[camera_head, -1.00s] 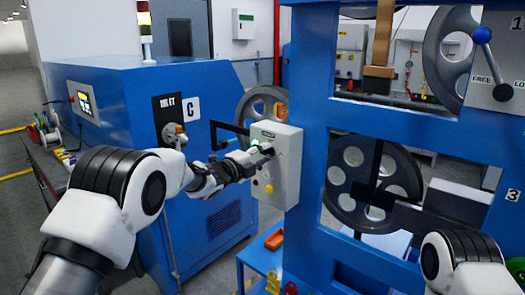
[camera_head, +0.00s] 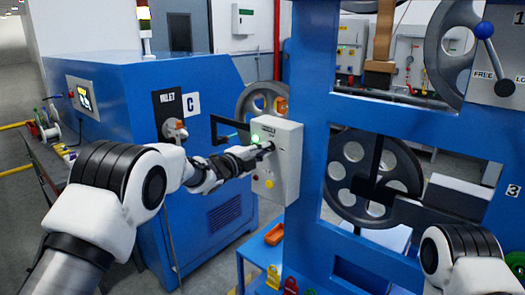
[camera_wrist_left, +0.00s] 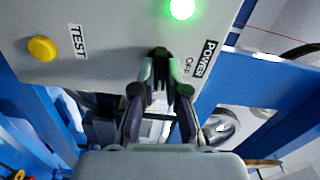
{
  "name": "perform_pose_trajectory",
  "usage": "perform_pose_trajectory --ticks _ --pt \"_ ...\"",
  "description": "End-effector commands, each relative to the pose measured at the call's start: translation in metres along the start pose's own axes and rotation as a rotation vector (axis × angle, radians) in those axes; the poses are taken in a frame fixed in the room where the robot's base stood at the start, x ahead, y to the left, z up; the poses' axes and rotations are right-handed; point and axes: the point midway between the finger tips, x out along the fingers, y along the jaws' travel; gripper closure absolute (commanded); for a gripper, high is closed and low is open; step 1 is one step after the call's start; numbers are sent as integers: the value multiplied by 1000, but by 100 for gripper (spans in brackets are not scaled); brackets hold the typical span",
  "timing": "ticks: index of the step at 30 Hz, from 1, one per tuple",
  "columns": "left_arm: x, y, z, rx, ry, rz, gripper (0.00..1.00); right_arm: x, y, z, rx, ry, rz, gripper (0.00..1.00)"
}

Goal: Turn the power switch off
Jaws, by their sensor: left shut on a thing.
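The grey control box (camera_head: 287,165) is fixed to the blue machine frame. In the left wrist view its face (camera_wrist_left: 115,55) carries a POWER label (camera_wrist_left: 206,58) with OFF beside it, and a lit green lamp (camera_wrist_left: 182,8). My left gripper (camera_head: 263,149) reaches the box from the left. In the wrist view its fingers (camera_wrist_left: 160,88) are closed around the dark power switch (camera_wrist_left: 160,54) beside the label. The fingers hide most of the switch, so I cannot tell its exact setting. My right arm shows at the lower right, but its gripper is out of view.
A yellow TEST button (camera_wrist_left: 42,48) is on the same box face. The blue cabinet (camera_head: 190,215) stands to the left and the blue frame (camera_head: 309,120) close to the right. An orange bin (camera_head: 274,236) sits on a blue table below the box.

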Motion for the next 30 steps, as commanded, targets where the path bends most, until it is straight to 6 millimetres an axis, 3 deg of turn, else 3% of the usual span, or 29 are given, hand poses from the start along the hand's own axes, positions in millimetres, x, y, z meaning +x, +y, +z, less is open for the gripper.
perform_pose_trajectory --ticks 30 --pt "0 0 -1 -926 -1 4 100 -31 0 0 0 0 0 60"
